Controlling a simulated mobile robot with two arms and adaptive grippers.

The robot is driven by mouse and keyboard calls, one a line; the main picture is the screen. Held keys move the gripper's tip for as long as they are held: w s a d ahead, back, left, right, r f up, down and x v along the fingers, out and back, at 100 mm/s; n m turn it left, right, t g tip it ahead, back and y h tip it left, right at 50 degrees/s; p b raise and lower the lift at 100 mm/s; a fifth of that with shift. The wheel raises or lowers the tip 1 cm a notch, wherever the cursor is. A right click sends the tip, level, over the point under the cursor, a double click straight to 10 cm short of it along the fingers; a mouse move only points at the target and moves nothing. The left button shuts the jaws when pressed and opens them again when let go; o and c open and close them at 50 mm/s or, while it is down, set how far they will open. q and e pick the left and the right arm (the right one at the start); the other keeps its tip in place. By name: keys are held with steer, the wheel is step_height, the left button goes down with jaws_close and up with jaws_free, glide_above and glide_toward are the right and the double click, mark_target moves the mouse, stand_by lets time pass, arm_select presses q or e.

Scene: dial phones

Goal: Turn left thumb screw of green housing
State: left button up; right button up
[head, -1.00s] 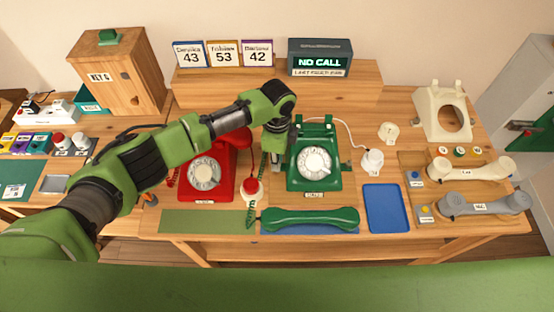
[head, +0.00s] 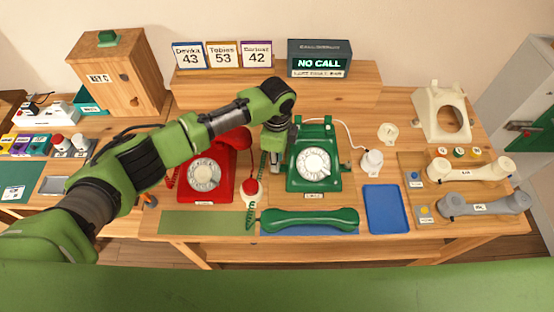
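The green phone housing (head: 303,180) stands on the table with a white dial (head: 313,164) on its front. A small dark thumb screw (head: 346,167) shows at its right side. Its left side, where the left thumb screw would be, is largely hidden behind my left arm and gripper. My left gripper (head: 276,160) points down just left of the housing; its fingertips are too small and covered to tell whether they are open or touching the screw. My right gripper is not in view.
A red phone (head: 206,176) stands left of the gripper, with a red-topped white piece (head: 250,190) between the phones. A green handset (head: 310,219) lies in front. A blue tray (head: 386,208) and a white cup-like part (head: 371,162) are to the right.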

arm_select(q)
step_height(320, 180, up, 11)
steer(key=shift+r, duration=0.15)
steer(key=shift+s, duration=0.1)
stand_by(0.6)
